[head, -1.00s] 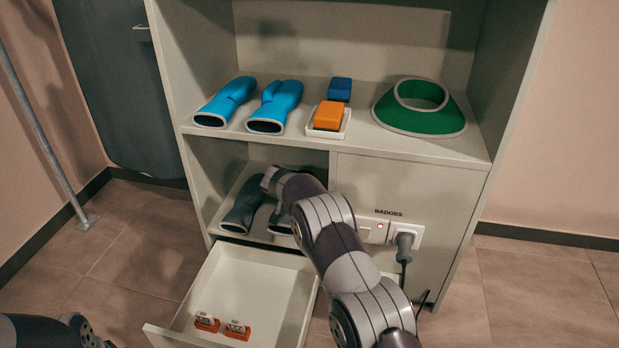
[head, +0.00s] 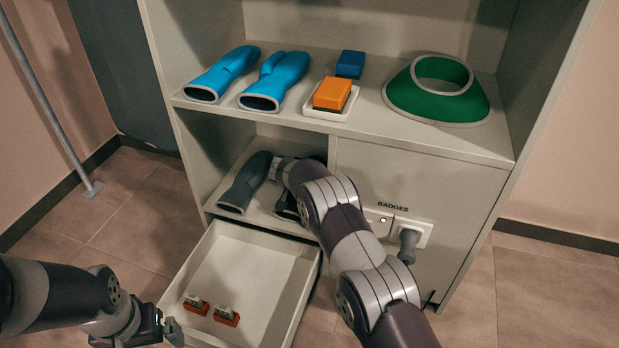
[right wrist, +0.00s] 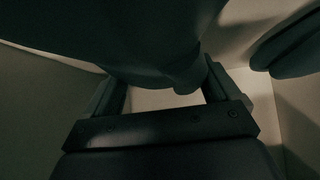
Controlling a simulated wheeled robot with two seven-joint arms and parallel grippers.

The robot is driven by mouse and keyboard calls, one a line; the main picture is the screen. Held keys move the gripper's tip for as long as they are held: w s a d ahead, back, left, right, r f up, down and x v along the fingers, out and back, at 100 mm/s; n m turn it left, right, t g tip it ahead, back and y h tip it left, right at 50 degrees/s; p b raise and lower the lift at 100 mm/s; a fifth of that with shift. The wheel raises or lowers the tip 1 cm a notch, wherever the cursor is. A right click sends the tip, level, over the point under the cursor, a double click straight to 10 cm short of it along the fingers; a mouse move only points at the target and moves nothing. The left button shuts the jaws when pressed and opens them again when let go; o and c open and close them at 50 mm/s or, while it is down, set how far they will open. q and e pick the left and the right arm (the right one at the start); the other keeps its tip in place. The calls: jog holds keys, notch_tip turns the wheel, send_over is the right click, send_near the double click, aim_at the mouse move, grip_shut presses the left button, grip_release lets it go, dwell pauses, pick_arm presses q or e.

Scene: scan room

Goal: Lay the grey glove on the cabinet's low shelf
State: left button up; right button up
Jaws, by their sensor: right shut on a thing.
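The cabinet's low shelf (head: 262,214) is the left compartment under the wide shelf. One dark grey glove (head: 245,184) lies on its left side. A second dark glove (head: 287,207) is mostly hidden behind my right arm. In the right wrist view, my right gripper (right wrist: 160,88) is shut on a dark grey glove (right wrist: 140,40) that fills the top; another glove (right wrist: 290,42) lies apart at the right. In the head view, the right fingers are hidden inside the compartment. My left gripper (head: 165,330) is in front of the drawer's left side; its jaw gap does not show clearly.
The wide shelf (head: 375,128) holds two blue gloves (head: 250,78), blue and orange blocks (head: 335,93), and a green collar (head: 437,92). A plug (head: 408,243) sits by the BADGES label.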

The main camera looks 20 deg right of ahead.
jog(key=shift+a, duration=0.1)
jog(key=o, duration=1.1)
jog(key=shift+c, duration=0.2)
jog(key=shift+r, duration=0.1)
jog(key=shift+s+a+r+p, duration=0.1)
jog(key=shift+s+r+p, duration=0.1)
jog(key=shift+r+p, duration=0.1)
jog(key=p+v, duration=0.4)
jog(key=v, duration=0.7)
jog(key=shift+s+a, duration=0.1)
jog(key=shift+s, duration=0.05)
